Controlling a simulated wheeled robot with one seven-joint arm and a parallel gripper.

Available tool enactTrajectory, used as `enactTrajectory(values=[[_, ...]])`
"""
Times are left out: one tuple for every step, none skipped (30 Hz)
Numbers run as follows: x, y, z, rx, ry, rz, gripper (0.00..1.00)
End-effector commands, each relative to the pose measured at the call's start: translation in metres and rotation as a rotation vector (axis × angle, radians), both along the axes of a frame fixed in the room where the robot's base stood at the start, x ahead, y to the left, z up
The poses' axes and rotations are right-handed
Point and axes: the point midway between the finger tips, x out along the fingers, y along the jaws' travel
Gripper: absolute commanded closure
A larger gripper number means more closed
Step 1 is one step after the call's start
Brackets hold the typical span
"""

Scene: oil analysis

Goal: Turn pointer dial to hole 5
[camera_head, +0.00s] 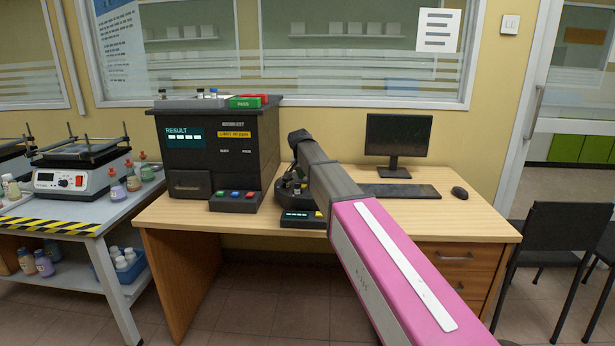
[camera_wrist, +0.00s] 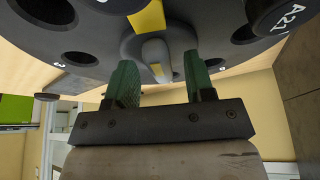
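The dark round dial disc (camera_wrist: 105,40) fills the top of the wrist view, with several holes around it. A grey pointer knob (camera_wrist: 155,52) with a yellow stripe (camera_wrist: 148,17) stands at its middle. My gripper (camera_wrist: 160,70) has two green fingers, one on each side of the knob, with gaps visible between fingers and knob. The fingers are apart. In the head view the dial device (camera_head: 297,197) sits on the desk, mostly hidden behind my arm, and the fingers cannot be seen there. Hole numbers are mostly unreadable; I cannot tell which is hole 5.
A vial cap marked A21 (camera_wrist: 285,15) sits in the disc at the right. A black analyser (camera_head: 220,150) stands left of the dial on the wooden desk (camera_head: 180,208). A monitor (camera_head: 398,137), keyboard (camera_head: 400,191) and mouse (camera_head: 459,192) are to the right.

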Motion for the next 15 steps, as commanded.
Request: enactTrajectory(values=[[0.0, 0.0, 0.0, 0.0, 0.0, 0.0, 0.51], [0.0, 0.0, 0.0, 0.0, 0.0, 0.0, 0.51], [0.0, 0.0, 0.001, 0.0, 0.0, 0.0, 0.51], [-0.001, 0.0, 0.003, 0.0, -0.001, 0.0, 0.51], [-0.002, 0.001, 0.005, 0.0, -0.001, 0.0, 0.51], [-0.003, 0.001, 0.008, 0.0, -0.001, 0.0, 0.51], [-0.004, 0.002, 0.011, 0.0, -0.001, 0.0, 0.51], [-0.006, 0.003, 0.015, 0.0, -0.001, 0.0, 0.51], [-0.008, 0.003, 0.02, 0.0, -0.001, 0.0, 0.51], [-0.01, 0.004, 0.024, 0.0, -0.001, 0.001, 0.51], [-0.012, 0.005, 0.03, 0.0, -0.002, 0.001, 0.51], [-0.014, 0.006, 0.037, 0.001, -0.003, 0.001, 0.51], [-0.016, 0.007, 0.042, 0.001, -0.003, 0.001, 0.51], [-0.018, 0.008, 0.047, 0.0, -0.001, 0.0, 0.51], [-0.021, 0.009, 0.054, 0.0, -0.002, 0.0, 0.51]])
